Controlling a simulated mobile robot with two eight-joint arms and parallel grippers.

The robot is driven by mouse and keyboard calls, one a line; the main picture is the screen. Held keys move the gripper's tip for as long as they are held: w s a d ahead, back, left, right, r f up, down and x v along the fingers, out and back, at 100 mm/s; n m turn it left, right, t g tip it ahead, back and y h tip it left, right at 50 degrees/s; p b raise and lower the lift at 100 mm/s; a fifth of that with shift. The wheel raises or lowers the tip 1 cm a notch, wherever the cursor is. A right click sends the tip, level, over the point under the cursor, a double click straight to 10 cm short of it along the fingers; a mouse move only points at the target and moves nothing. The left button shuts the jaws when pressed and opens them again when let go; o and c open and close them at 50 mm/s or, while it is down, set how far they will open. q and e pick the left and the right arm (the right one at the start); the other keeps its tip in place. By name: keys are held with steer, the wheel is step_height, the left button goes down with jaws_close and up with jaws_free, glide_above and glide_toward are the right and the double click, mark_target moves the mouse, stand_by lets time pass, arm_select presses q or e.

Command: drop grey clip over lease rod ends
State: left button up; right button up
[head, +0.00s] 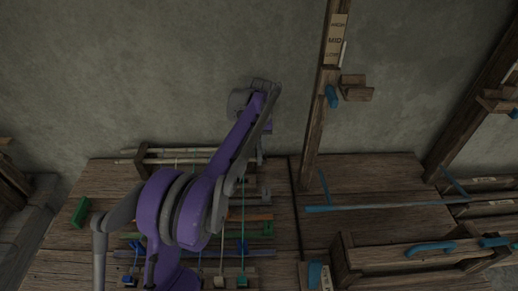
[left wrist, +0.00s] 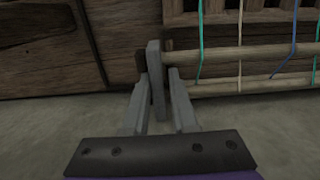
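The grey clip (left wrist: 156,68) stands between the two fingers of my left gripper (left wrist: 157,85) in the left wrist view. The fingers are shut on it. The clip is at the ends of two pale lease rods (left wrist: 240,89); its upper part overlaps the rod ends in the picture. I cannot tell whether it is around them or only beside them. In the head view the lease rods (head: 180,150) lie across the back of the loom. My left arm covers their right ends, and the clip cannot be made out there. My right gripper is not in view.
A green block (head: 80,212) lies at the left on the wooden top. A wooden post (head: 318,120) with a blue-handled part rises right of my arm. Coloured cords (left wrist: 240,45) cross the rods. A wooden beam with blue handles (head: 430,249) stands at the lower right.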

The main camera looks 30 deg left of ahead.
arm_select(q)
steer(key=shift+o, duration=0.7)
steer(key=shift+w+d, duration=0.1)
steer(key=shift+d, duration=0.05)
step_height(320, 180, up, 11)
steer(key=shift+f+p, duration=0.2)
steer(key=shift+p, duration=0.55)
steer(key=shift+r, duration=0.15)
